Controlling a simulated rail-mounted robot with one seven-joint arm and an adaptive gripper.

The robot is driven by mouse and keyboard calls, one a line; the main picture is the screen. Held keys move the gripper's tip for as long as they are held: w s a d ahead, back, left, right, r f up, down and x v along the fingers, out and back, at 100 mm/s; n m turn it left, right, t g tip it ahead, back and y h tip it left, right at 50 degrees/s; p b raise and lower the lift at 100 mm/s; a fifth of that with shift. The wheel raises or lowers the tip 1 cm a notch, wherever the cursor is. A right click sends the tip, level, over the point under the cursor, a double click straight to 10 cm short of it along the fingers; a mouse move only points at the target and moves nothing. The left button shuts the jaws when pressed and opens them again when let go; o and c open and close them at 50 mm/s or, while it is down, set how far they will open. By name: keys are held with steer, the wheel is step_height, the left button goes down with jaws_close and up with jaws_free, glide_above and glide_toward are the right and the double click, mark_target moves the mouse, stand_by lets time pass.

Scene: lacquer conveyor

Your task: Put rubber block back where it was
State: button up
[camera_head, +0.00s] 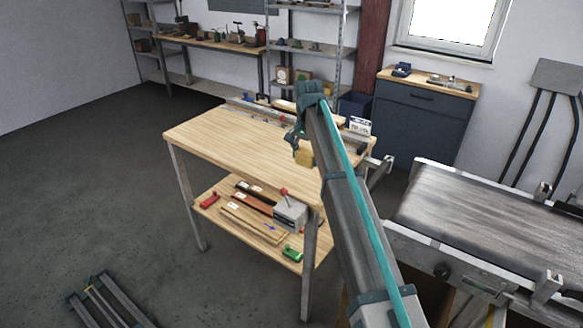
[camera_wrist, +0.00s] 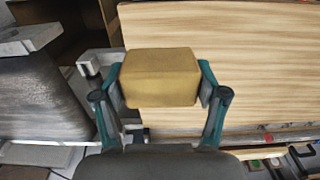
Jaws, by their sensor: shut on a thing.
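The rubber block (camera_wrist: 158,80) is a tan-yellow box. In the wrist view my gripper (camera_wrist: 160,88) is shut on it, with one teal-and-grey finger on each side. In the head view the block (camera_head: 304,153) hangs below my gripper (camera_head: 300,143), over the wooden top of the workbench (camera_head: 225,135). I cannot tell how far above the bench top it is. Part of the bench's right side is hidden behind my arm.
The bench top is mostly clear, with a rail and small items, including a white labelled box (camera_head: 359,127), along its far edge. Its lower shelf holds tools and a grey vise (camera_head: 291,215). A conveyor (camera_head: 480,225) stands right. A dark cabinet (camera_head: 425,115) stands behind.

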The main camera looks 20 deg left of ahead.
steer(key=w+a+f+p, duration=0.2)
steer(key=w+a, duration=0.2)
steer(key=w, duration=0.1)
steer(key=p, duration=0.1)
glide_above(295, 174)
steer(key=f, duration=0.3)
steer(key=d+f, duration=0.1)
steer(key=shift+s+f, duration=0.25)
steer(key=shift+s, duration=0.15)
steer(key=shift+w+a+f+p, duration=0.2)
steer(key=shift+w+a+f, duration=0.05)
steer(key=shift+f, duration=0.2)
steer(key=shift+w+a+f+p, duration=0.2)
steer(key=shift+w+a+f, duration=0.05)
steer(key=shift+f, duration=0.15)
steer(key=shift+f+p, duration=0.4)
steer(key=shift+f, duration=1.3)
steer(key=shift+f, duration=0.1)
steer(key=o, duration=1.2)
step_height(295, 174, up, 12)
steer(key=b, duration=0.3)
